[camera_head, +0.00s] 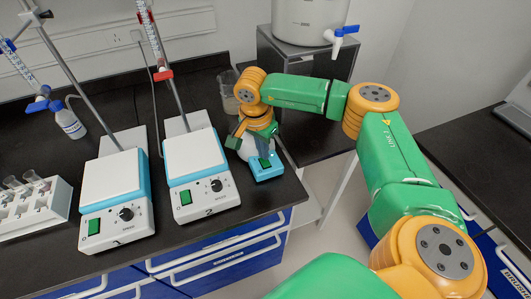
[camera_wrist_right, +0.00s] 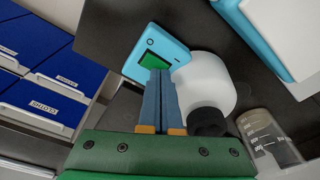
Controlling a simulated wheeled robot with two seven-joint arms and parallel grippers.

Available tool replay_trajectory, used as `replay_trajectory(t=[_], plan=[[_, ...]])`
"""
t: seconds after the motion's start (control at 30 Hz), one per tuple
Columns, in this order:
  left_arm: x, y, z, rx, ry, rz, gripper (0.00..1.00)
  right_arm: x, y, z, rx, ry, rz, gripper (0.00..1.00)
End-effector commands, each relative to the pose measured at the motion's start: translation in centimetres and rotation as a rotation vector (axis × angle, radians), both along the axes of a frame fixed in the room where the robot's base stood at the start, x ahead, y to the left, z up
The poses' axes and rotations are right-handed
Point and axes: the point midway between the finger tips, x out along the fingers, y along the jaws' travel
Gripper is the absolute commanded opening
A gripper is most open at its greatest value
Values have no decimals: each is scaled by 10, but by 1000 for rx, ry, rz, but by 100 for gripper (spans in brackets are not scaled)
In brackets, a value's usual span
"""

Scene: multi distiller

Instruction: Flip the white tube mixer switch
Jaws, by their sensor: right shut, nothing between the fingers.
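The tube mixer (camera_head: 264,170) stands near the right front corner of the black bench, with a light-blue base and a white body largely hidden behind my right gripper. In the right wrist view its blue front panel (camera_wrist_right: 146,40) carries a green switch (camera_wrist_right: 155,63), beside a white rounded body (camera_wrist_right: 207,85) with a black top (camera_wrist_right: 209,122). My right gripper (camera_head: 262,152) is over the mixer, its fingers pressed together and empty. In the right wrist view the fingertips (camera_wrist_right: 158,72) overlap the switch's lower edge; I cannot tell whether they touch it. My left gripper is not in view.
Two hot-plate stirrers (camera_head: 112,180) (camera_head: 196,166) stand left of the mixer, with burette stands behind. A beaker (camera_head: 228,90) is behind the mixer. A tube rack (camera_head: 34,205) is at far left. The bench's front edge is close to the mixer.

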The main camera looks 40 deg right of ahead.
Motion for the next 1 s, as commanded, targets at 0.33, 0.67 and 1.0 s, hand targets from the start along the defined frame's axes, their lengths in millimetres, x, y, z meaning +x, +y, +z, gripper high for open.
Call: replay_trajectory(t=[0.33, 0.67, 1.0], plan=[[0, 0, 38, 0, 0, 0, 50, 0, 0, 45, -1, -1, 0, 0], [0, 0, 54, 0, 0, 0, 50, 0, 0, 66, -1, -1, 0, 0], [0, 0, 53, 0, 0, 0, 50, 0, 0, 65, -1, -1, 0, 0]])
